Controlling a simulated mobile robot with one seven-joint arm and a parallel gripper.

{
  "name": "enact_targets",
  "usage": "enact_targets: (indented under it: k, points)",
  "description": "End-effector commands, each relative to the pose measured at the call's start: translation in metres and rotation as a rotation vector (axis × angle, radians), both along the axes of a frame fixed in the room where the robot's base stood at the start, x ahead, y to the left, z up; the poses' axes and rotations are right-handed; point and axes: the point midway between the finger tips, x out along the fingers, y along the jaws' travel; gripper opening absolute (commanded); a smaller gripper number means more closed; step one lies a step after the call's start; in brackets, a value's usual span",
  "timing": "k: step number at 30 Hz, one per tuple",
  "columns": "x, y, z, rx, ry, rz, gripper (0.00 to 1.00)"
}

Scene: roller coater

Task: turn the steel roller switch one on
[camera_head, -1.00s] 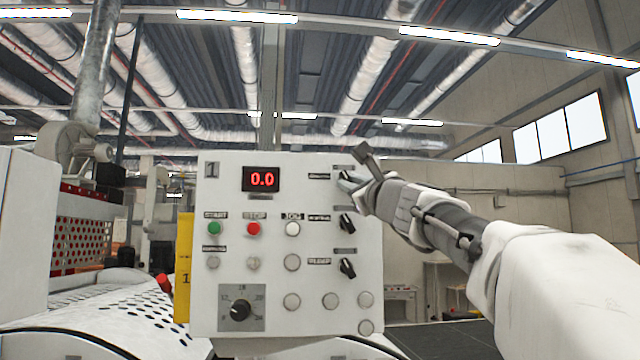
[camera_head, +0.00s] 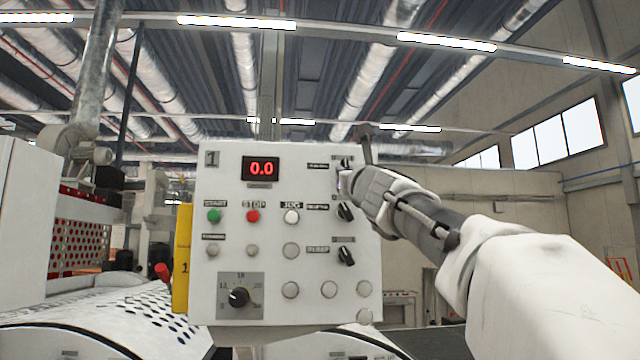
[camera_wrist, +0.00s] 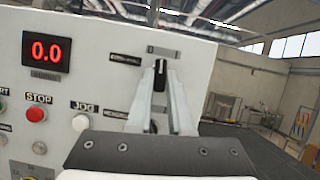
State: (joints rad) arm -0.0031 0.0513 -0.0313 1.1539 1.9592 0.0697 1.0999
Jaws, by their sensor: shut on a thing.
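The control panel marked 1 (camera_head: 215,275) is a white box facing me. Its top-right black switch (camera_head: 346,163) is the one at my gripper (camera_head: 343,180). In the wrist view my gripper (camera_wrist: 166,95) has its two pale fingers on either side of this black switch (camera_wrist: 160,75), closed on it. The switch knob looks near upright there. The label beside the switch is too blurred to read. Two more black switches, the middle one (camera_head: 346,211) and the lower one (camera_head: 346,256), sit below it and are tilted.
A red display (camera_head: 261,169) reads 0.0. Green start (camera_head: 214,216), red stop (camera_head: 253,216) and white jog (camera_head: 291,216) buttons sit left of the switches. A black dial (camera_head: 239,297) is at lower left. A perforated machine cover (camera_head: 110,315) stands left of the panel.

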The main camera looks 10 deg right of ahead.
Motion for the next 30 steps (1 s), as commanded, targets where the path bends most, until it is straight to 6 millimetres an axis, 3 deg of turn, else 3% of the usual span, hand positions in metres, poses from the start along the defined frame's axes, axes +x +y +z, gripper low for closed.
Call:
enact_targets:
  k: [20,30]
  points:
    - [0.0002,0.0023,-0.0009,0.226,0.000,0.001,0.00]
    - [0.0005,0.0048,-0.0003,0.439,0.000,0.001,0.00]
